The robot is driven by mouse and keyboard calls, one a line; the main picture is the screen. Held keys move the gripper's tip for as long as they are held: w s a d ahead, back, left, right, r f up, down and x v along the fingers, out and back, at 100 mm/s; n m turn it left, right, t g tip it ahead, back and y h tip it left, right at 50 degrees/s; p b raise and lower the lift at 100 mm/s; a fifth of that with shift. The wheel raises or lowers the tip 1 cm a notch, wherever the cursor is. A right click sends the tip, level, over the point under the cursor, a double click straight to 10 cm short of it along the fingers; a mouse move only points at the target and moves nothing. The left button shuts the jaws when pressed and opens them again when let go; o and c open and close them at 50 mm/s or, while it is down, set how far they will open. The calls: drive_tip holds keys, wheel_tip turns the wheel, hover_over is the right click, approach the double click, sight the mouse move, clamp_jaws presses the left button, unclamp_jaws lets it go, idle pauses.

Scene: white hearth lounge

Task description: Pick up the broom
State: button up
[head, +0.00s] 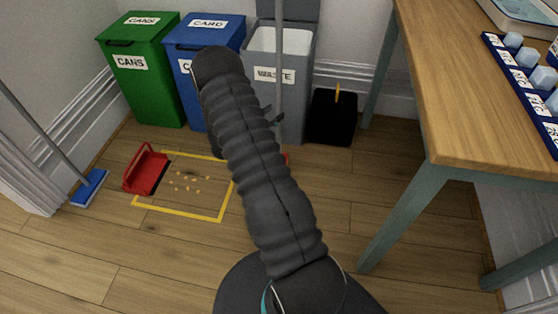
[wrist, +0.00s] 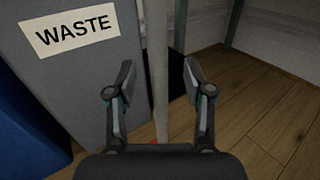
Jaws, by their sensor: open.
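A pale upright pole (head: 279,60) stands in front of the grey waste bin. A bit of red (head: 287,158) shows at its foot; my arm hides most of that end, but it looks like the broom. In the wrist view the pole (wrist: 158,60) runs between the two fingers of my gripper (wrist: 158,80), which is open, with a gap on both sides. Red shows low down there too. A second long-handled tool with a blue head (head: 89,188) leans at the far left.
Green cans bin (head: 145,85), blue card bin (head: 205,40) and grey waste bin (head: 295,110) line the wall. A red dustpan (head: 147,170) lies beside crumbs within a yellow floor outline (head: 180,212). A black box (head: 332,118) and wooden table (head: 455,100) stand right.

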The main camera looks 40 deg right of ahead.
sight(279, 108)
drive_tip(key=d, duration=0.3)
drive_tip(key=shift+w+d+r, duration=0.1)
drive_tip(key=shift+w+d, duration=0.15)
drive_tip(key=shift+w, duration=0.05)
clamp_jaws()
drive_tip(key=shift+r, duration=0.1)
